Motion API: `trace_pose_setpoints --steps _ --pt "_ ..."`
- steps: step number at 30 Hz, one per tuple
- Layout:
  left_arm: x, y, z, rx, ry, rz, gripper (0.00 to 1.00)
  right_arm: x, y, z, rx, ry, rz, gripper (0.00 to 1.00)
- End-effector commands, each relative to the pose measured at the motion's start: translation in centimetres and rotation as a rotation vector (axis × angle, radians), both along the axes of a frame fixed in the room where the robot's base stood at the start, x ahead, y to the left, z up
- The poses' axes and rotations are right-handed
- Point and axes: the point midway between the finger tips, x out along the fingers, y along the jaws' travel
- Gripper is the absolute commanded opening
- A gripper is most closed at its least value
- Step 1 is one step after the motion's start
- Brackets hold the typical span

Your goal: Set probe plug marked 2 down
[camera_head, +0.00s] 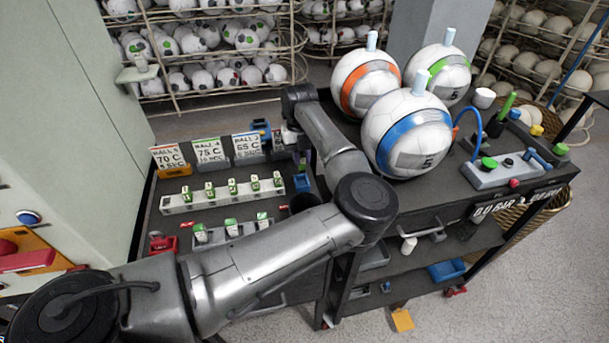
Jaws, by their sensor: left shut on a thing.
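My left arm comes in from the lower left, bends at its elbow over the bench and reaches back to the cards. My left gripper (291,138) is small in view at the back right of the left bench, beside a small blue block (277,141). It is shut on the probe plug, which is mostly hidden; its mark cannot be read. A pale rack (222,197) holds a row of green-topped pieces. In front of it stand several white, green-topped pieces (232,228). My right gripper is not in view.
Three balls with orange (356,87), blue (412,135) and green (441,72) bands stand on the right bench, each with a pale blue plug on top. A grey fixture (497,172) stands at right. Temperature cards (208,151) line the left bench's back.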

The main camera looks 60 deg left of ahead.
Motion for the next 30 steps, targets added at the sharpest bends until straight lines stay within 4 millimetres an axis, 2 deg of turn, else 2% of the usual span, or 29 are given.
trace_pose_setpoints --steps 1,3,8,15,29,30 --pt "-0.1 0.0 -1.1 0.0 0.003 0.0 0.0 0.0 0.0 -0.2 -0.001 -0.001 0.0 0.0" --pt "0.0 0.0 -1.9 0.001 0.002 -0.001 0.0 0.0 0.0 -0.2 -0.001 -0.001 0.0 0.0" --pt "0.0 0.0 -3.0 0.001 0.002 -0.002 0.0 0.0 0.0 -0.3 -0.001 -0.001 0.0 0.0" --pt "0.0 0.0 -5.8 0.0 0.002 -0.003 0.0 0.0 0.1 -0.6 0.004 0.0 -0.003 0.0" --pt "0.0 0.0 -6.6 0.0 0.0 -0.002 0.0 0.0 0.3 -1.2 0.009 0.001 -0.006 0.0" --pt "0.0 0.0 -6.5 0.0 0.0 -0.002 0.21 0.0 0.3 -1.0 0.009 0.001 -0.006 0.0"
